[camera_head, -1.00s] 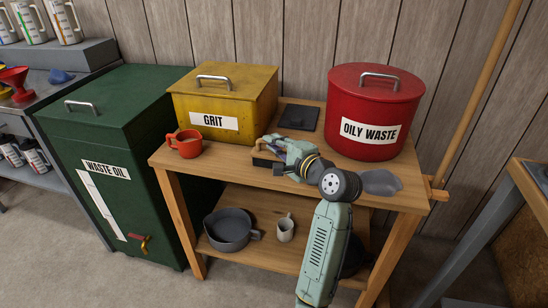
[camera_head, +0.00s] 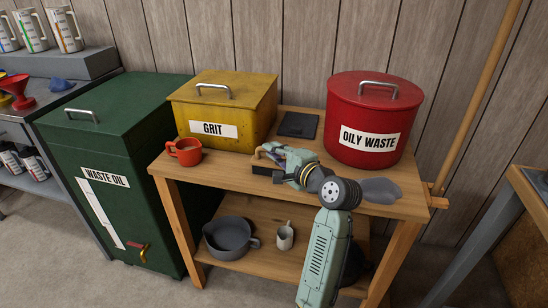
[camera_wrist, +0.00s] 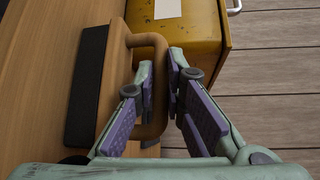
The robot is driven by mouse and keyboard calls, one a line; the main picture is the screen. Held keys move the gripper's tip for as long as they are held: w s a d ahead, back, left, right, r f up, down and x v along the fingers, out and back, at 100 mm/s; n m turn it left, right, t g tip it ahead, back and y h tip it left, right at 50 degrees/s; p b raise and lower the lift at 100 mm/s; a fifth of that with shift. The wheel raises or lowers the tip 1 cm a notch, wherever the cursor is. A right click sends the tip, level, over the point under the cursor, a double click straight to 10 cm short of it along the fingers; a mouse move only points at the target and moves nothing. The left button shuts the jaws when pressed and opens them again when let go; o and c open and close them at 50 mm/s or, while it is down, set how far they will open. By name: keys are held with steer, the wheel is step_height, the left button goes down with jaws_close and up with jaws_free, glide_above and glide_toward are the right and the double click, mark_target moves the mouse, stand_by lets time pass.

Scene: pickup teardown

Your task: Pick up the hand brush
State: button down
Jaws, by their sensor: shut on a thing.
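The hand brush has a dark bristle block (camera_wrist: 88,85) and a looped, tan wooden handle (camera_wrist: 157,52); in the wrist view it fills the left centre. In the head view its dark part (camera_head: 263,171) shows at the front of the wooden bench (camera_head: 225,177), in front of the yellow bin. My gripper (camera_wrist: 161,80) has one finger on each side of the handle bar and is shut on it. My gripper also shows in the head view (camera_head: 276,157). Whether the brush touches the bench top is hard to tell.
A grey patch (camera_head: 381,190) lies at the right.

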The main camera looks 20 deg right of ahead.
mark_target(274, 163)
steer(key=shift+r, duration=0.65)
step_height(274, 163, up, 2)
steer(key=shift+r, duration=0.2)
steer(key=s+a+b, duration=0.1)
steer(key=s+a, duration=0.3)
steer(key=s, duration=0.3)
steer(key=s+a+r+b, duration=0.1)
steer(key=s+a, duration=0.3)
steer(key=s, duration=0.2)
steer(key=shift+s+a, duration=0.15)
steer(key=shift+s, duration=0.25)
steer(key=shift+r, duration=0.1)
